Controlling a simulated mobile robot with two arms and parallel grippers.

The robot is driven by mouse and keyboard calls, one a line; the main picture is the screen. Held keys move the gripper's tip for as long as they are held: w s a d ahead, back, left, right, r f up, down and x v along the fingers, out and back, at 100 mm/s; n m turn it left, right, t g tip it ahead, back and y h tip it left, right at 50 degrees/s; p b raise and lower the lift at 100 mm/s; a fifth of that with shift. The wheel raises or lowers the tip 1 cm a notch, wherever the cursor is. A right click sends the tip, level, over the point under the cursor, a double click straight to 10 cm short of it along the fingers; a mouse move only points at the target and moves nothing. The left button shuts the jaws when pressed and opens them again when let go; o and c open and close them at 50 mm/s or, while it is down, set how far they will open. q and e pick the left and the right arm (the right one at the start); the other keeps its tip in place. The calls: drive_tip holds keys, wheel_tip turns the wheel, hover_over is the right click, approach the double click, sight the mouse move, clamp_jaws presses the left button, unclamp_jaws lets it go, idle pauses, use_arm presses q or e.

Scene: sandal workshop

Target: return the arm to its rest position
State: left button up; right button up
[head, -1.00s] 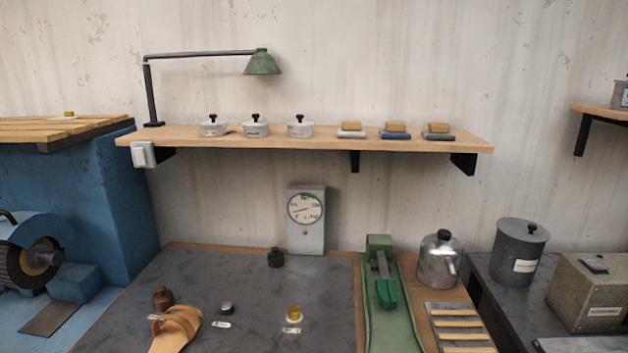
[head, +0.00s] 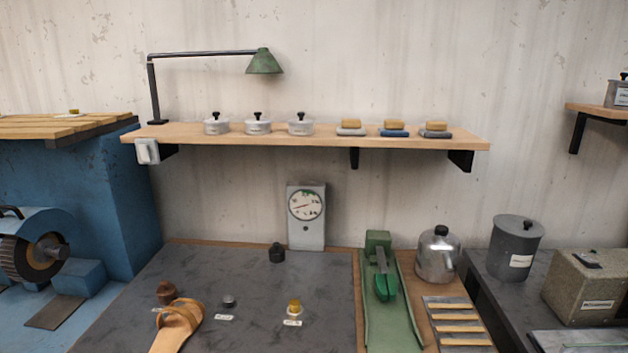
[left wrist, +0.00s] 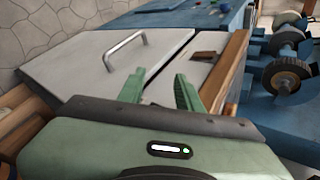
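Neither arm shows in the head view. In the left wrist view my left gripper (left wrist: 158,92) has its two green fingers apart, with nothing between them. Its fingers are over or in front of a pale grey panel (left wrist: 88,60) with a metal handle; whether they touch it I cannot tell. My right gripper is in neither view.
A tan sandal (head: 178,325) lies on the dark work mat (head: 130,310). A shelf (head: 310,139) with lidded pots, blocks and a green lamp (head: 264,62) hangs above. A green press (head: 381,275), a kettle (head: 438,256) and a grey canister (head: 514,248) stand right. A blue grinder (head: 35,245) is left.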

use_arm(q)
drive_tip(key=s+d+f+n+h, duration=0.1)
drive_tip(key=s+d+n+h, duration=0.2)
drive_tip(key=s+h, duration=0.3)
drive_tip(key=s+d+f+n+h, duration=0.2)
drive_tip(key=s+h, duration=0.2)
drive_tip(key=s, duration=0.4)
wheel_tip(320, 180, down, 27)
drive_tip(key=s+g, duration=0.2)
drive_tip(key=s+a+f+g, duration=0.1)
drive_tip(key=s+a+f, duration=0.1)
drive_tip(key=s+f, duration=1.2)
drive_tip(key=shift+s+a+f, duration=0.35)
drive_tip(key=shift+s+f, duration=0.05)
drive_tip(key=shift+s, duration=0.85)
drive_tip(key=shift+c, duration=0.3)
